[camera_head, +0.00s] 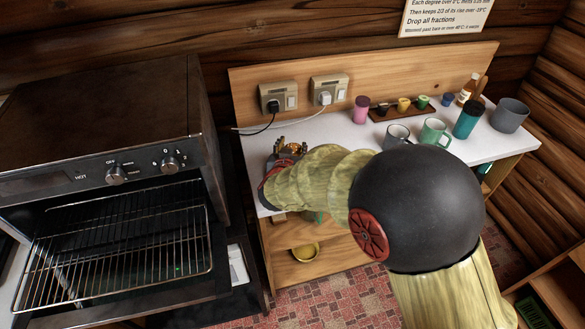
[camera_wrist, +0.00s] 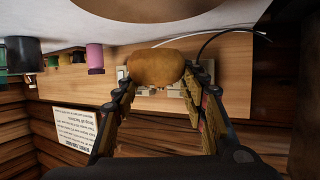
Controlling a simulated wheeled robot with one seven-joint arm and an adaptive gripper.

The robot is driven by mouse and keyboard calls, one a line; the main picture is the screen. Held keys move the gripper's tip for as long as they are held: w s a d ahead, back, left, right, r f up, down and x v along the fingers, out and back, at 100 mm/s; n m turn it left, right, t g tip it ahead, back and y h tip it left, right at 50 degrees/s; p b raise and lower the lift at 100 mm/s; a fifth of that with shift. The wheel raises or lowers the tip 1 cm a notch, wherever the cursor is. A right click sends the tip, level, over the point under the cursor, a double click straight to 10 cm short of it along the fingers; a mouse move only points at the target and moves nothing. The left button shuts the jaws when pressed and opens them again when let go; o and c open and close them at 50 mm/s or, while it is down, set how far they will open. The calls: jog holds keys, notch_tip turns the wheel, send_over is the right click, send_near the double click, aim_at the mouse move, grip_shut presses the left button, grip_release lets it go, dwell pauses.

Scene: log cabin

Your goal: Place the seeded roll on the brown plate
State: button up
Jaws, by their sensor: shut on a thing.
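My gripper (camera_head: 287,150) is over the left end of the white counter, mostly hidden behind my arm. In the wrist view, which is upside down, my gripper (camera_wrist: 157,85) is shut on a rounded brown roll (camera_wrist: 157,68), gripped between its two fingers. The roll's seeds are too small to make out clearly. A bit of the roll (camera_head: 293,148) also shows between the fingers in the head view.
An open oven with a wire rack (camera_head: 120,240) stands left of the counter (camera_head: 330,130). A yellow bowl (camera_head: 305,252) is on the lower shelf.

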notch_tip(320, 180, down, 7)
jog(key=shift+f+b, duration=0.1)
jog(key=shift+b, duration=1.15)
jog(key=shift+c, duration=0.2)
jog(key=o, duration=1.1)
jog(key=shift+c, duration=0.2)
jog(key=shift+o, duration=0.6)
